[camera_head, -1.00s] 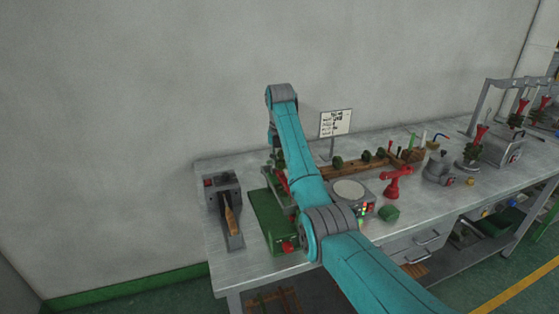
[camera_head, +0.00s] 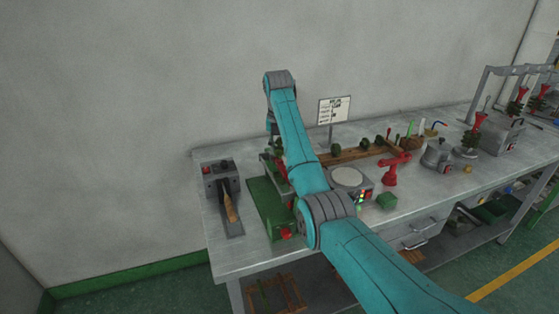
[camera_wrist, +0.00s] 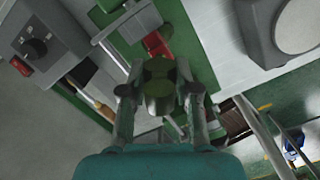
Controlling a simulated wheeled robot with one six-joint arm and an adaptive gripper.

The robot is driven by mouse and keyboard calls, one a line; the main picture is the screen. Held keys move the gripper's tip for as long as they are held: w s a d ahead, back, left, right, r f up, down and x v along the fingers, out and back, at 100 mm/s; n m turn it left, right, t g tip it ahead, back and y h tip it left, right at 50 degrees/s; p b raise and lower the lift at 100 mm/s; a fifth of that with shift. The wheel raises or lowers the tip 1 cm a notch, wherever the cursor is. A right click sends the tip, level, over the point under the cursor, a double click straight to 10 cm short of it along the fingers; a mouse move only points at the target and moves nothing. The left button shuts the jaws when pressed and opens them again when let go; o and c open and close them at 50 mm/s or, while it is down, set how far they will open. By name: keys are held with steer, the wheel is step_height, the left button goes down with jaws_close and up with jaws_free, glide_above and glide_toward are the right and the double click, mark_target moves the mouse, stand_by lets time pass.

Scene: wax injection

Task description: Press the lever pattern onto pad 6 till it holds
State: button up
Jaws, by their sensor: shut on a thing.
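My gripper (camera_wrist: 160,98) is shut on a dark green piece (camera_wrist: 158,72), seen nearly end-on in the wrist view; I take it to be the lever pattern. Beyond it is a red part (camera_wrist: 158,44) on the green fixture (camera_wrist: 180,28). I cannot tell whether the green piece touches the red part, and no pad number is readable. In the head view the green fixture (camera_head: 267,207) stands near the bench's left end, and my arm hides the gripper and much of the fixture.
A grey box with a knob (camera_head: 220,175) and a wooden-handled tool (camera_head: 230,207) stand left of the fixture. A sign (camera_head: 333,110) stands behind.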

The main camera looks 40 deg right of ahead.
steer(key=shift+f, duration=0.55)
stand_by(1.9)
steer(key=o, duration=1.6)
steer(key=shift+r, duration=0.1)
steer(key=shift+s, duration=0.15)
